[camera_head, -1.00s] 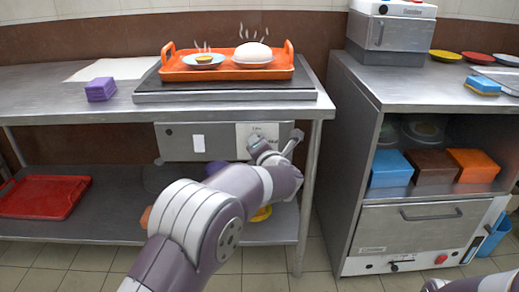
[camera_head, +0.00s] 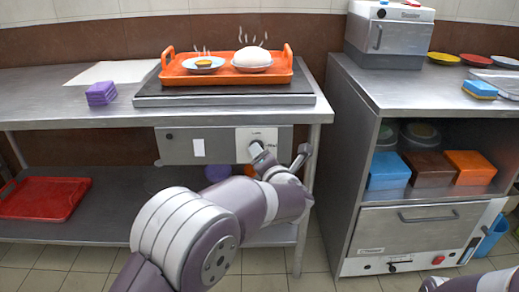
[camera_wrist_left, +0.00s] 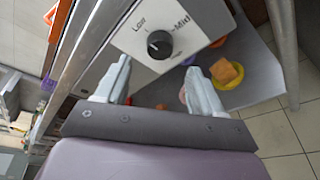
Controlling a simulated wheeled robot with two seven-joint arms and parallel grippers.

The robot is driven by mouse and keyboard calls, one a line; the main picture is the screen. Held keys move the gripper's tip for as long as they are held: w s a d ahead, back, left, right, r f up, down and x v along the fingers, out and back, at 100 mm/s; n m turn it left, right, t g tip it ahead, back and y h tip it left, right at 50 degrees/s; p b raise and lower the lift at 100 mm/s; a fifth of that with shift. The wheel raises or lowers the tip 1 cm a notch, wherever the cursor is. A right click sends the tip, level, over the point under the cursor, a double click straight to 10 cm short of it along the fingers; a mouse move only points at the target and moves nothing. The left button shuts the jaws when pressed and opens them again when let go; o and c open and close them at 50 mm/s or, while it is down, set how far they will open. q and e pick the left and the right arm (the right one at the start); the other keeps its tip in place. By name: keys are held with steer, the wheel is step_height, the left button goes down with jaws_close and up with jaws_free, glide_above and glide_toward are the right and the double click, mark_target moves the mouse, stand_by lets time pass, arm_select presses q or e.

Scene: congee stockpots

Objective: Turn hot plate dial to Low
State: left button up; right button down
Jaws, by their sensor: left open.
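The hot plate dial (camera_wrist_left: 160,44) is a round black knob on a white plate in the left wrist view. "Low" and "Mid" are printed beside it; I cannot tell exactly which mark its pointer meets. In the head view the dial plate (camera_head: 257,135) is on the grey control panel (camera_head: 185,146) under the table top, with the knob largely hidden by my gripper. My left gripper (camera_wrist_left: 158,72) is open and empty, its fingers apart and just short of the knob. It also shows in the head view (camera_head: 281,155). The hot plate (camera_head: 225,93) lies above, on the table.
An orange tray (camera_head: 226,74) with two steaming dishes stands on the hot plate. A purple block (camera_head: 101,92) is to its left. The table's right leg (camera_head: 306,215) is close to my left gripper. A red tray (camera_head: 43,198) lies on the lower shelf.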

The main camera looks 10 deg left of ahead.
arm_select(q)
steer(key=p+v, duration=0.1)
steer(key=v, duration=0.5)
steer(key=shift+s, duration=0.25)
steer(key=shift+d, duration=0.15)
